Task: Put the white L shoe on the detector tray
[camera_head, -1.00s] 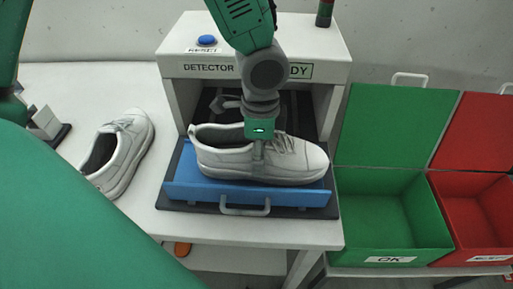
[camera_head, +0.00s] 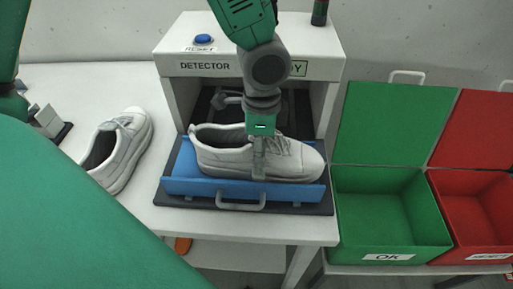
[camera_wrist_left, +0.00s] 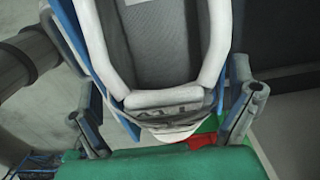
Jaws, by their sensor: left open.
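A white shoe (camera_head: 225,155) rests upright on the blue detector tray (camera_head: 190,187), its toe to the right. It also shows close up in the left wrist view (camera_wrist_left: 160,98), with its grey opening and some dark lettering that I cannot read. My left gripper (camera_head: 260,165) is at the lace area of this shoe, coming down from above. In the left wrist view its fingers (camera_wrist_left: 168,112) are open, one on each side of the shoe. Another white shoe (camera_head: 125,150) lies on the table at the left. No L mark is readable on either shoe. My right gripper is not in view.
The white detector housing (camera_head: 180,65) stands behind the tray, with a blue button (camera_head: 204,38) on top. A green bin (camera_head: 385,215) and a red bin (camera_head: 480,215) with raised lids stand at the right. The white table (camera_head: 165,220) has free room left of the tray.

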